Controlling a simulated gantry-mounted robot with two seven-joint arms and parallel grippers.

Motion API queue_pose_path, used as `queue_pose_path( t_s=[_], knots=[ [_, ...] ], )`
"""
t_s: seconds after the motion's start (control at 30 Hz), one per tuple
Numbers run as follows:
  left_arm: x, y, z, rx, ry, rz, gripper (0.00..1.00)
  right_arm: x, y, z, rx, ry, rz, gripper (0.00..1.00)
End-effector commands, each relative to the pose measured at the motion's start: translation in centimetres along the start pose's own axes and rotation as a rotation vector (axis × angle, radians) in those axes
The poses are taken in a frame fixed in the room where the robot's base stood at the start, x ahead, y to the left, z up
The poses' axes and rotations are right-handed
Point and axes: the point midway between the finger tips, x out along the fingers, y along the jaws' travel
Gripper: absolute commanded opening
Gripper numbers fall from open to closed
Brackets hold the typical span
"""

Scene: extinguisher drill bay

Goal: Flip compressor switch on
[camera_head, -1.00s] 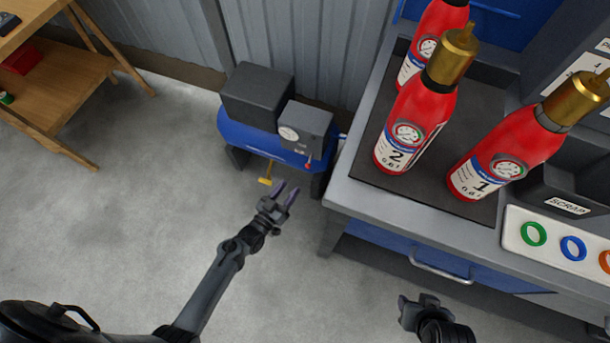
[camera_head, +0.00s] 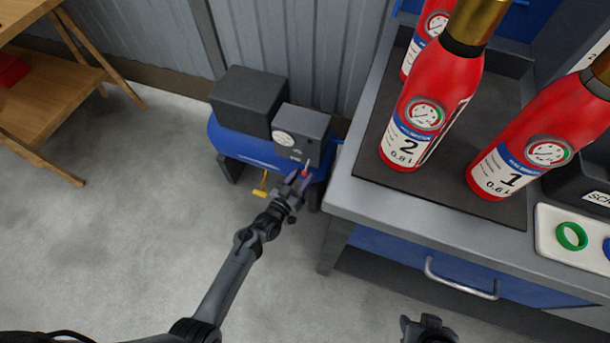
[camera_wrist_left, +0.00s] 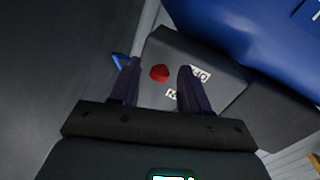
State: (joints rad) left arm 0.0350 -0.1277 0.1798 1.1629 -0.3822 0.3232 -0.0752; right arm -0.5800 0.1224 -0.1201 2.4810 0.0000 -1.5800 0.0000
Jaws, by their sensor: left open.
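The compressor is a blue tank (camera_head: 232,143) with a dark grey motor box (camera_head: 246,97) and a smaller grey control box (camera_head: 301,128) on it, standing on the floor by the wall. A red-tipped switch (camera_wrist_left: 159,73) shows on the control box in the left wrist view, with white labels beside it. My left gripper (camera_head: 299,180) is open at the front of the control box. In the left wrist view its two fingers (camera_wrist_left: 158,85) stand either side of the red tip; I cannot tell whether they touch it. My right gripper (camera_head: 427,325) is partly cut off at the bottom edge.
A grey workbench (camera_head: 345,205) with a blue drawer stands close right of the compressor. Red extinguishers, number 2 (camera_head: 425,115) and number 1 (camera_head: 530,150), stand on its dark mat. A yellow valve handle (camera_head: 261,187) sticks out below the tank. A wooden shelf (camera_head: 45,95) is at left.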

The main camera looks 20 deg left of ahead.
Motion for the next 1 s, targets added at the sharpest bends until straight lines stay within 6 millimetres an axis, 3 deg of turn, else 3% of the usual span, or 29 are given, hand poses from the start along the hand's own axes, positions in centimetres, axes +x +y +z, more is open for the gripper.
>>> queue_pose_path(
  t_s=[0.2,0.57,0.87,1.0],
  knots=[
    [1.8,0.0,0.1,-0.001,0.0,0.0,0.46,1.0,0.0,0.3,-0.003,-0.001,0.002,0.43],
    [2.1,0.0,0.0,-0.001,-0.001,0.0,0.46,1.0,0.0,0.3,-0.001,-0.001,0.001,0.43],
    [2.1,0.0,0.0,0.0,-0.001,0.0,0.01,1.0,-0.2,0.3,0.005,0.0,-0.004,0.43],
    [2.1,0.0,-0.1,0.0,-0.001,0.0,0.0,1.0,-0.2,0.3,0.006,0.0,-0.005,0.43]
  ],
)
